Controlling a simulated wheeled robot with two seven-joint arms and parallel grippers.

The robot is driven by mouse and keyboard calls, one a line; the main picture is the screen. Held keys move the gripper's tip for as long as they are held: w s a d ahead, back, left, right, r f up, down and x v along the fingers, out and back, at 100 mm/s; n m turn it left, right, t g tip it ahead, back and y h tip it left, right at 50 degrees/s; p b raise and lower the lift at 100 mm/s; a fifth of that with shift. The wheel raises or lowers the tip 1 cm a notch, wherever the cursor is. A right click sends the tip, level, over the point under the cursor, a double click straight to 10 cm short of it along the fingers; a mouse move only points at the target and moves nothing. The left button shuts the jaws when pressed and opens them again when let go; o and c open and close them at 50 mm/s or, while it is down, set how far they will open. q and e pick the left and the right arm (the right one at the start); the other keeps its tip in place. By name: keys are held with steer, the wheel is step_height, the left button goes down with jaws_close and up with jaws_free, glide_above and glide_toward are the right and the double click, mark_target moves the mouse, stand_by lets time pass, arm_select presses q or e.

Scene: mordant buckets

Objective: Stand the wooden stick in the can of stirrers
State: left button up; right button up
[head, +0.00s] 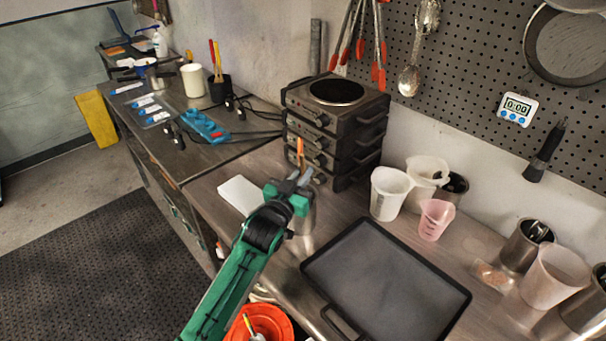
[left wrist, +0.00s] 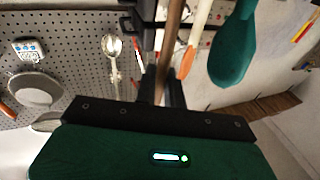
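My left gripper (head: 291,184) is over the near bench, in front of the stacked hot plates. In the left wrist view its dark fingers (left wrist: 161,88) are closed around a brown wooden stick (left wrist: 173,38), which runs up between them. In the head view a shiny metal can (head: 305,218) stands right behind the gripper, partly hidden by it. An orange-tipped stirrer (head: 300,148) shows above it. A teal spatula (left wrist: 234,48) and an orange stirrer head (left wrist: 187,63) are close to the stick in the left wrist view. The stick's lower end is hidden. My right gripper is out of view.
Stacked hot plates (head: 333,125) stand behind the gripper. White beakers (head: 388,193), a pink jug (head: 434,219) and a black tray (head: 388,285) are to the right. A white pad (head: 240,194) lies left. An orange bucket (head: 280,322) is at the front.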

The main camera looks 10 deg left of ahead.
arm_select(q)
steer(key=o, duration=0.4)
steer(key=b+v, duration=0.4)
steer(key=v, duration=0.9)
steer(key=shift+s+a+f, duration=0.15)
steer(key=shift+s+f, duration=0.05)
steer(key=shift+s, duration=0.15)
steer(key=shift+f, duration=0.1)
